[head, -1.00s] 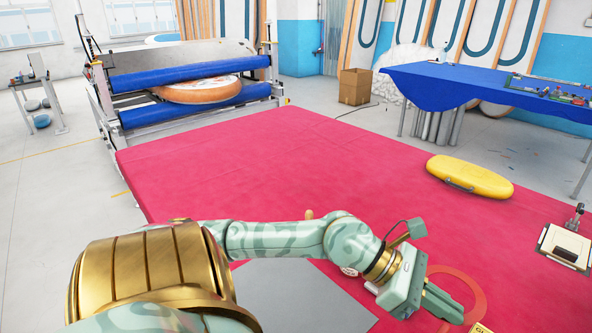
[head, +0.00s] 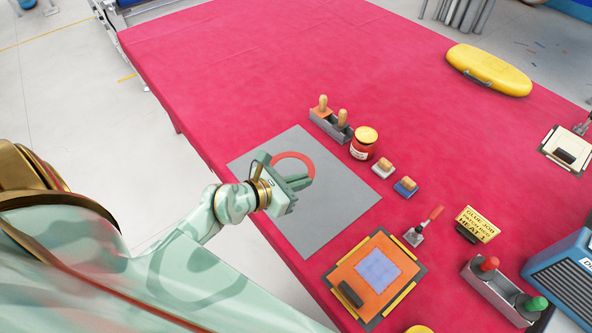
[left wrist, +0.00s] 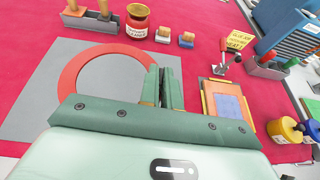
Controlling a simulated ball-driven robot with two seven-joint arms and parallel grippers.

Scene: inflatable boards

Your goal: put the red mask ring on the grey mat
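The red mask ring (head: 306,160) is a flat, thin hoop. In the head view it shows over the far part of the grey mat (head: 335,215). My left gripper (head: 302,182) is at the ring's near side, with its fingers close together on the rim. In the left wrist view the ring (left wrist: 78,70) spreads left from the fingers (left wrist: 162,82), which hide its right part. It looks large there against the grey mat (left wrist: 40,100), and I cannot tell whether it touches the mat. My right gripper is not in view.
Beyond the mat stand a grey holder with wooden-handled tools (head: 330,125), a red jar (head: 363,145) and two small stamps (head: 395,178). An orange framed board (head: 375,270) lies at the near right. A yellow sign (head: 478,223) stands further right.

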